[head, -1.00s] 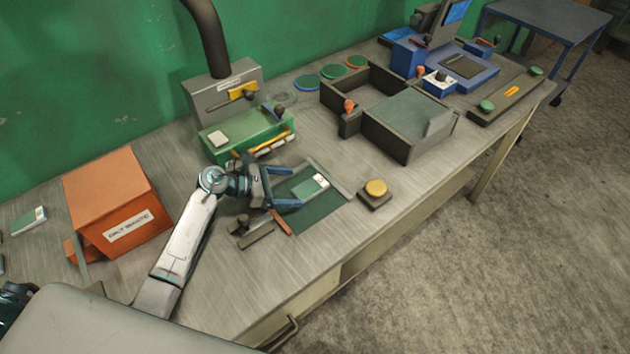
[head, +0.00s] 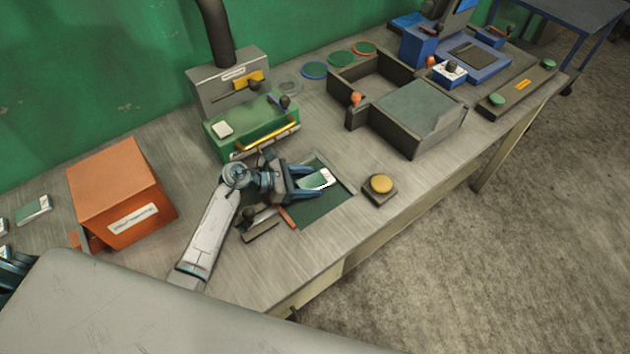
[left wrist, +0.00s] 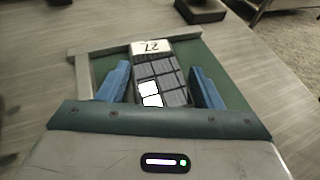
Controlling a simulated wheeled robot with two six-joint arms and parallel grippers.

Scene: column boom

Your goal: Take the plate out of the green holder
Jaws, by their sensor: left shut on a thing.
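The plate (head: 319,179) is a small rectangular card, green with a white end in the head view. In the left wrist view the plate (left wrist: 162,78) shows dark cells, some glaring white, and a white end marked 27. My left gripper (head: 303,183) is shut on the plate, one blue finger along each long side. The fingers also show in the left wrist view (left wrist: 162,82). The green holder (head: 314,212), a flat green bed with a grey raised edge, lies beneath. I cannot tell whether the plate touches the bed. My right gripper is not in view.
A yellow button on a dark base (head: 380,186) stands right of the holder. A green machine (head: 253,128) is behind my arm. An orange box (head: 120,190) stands left.

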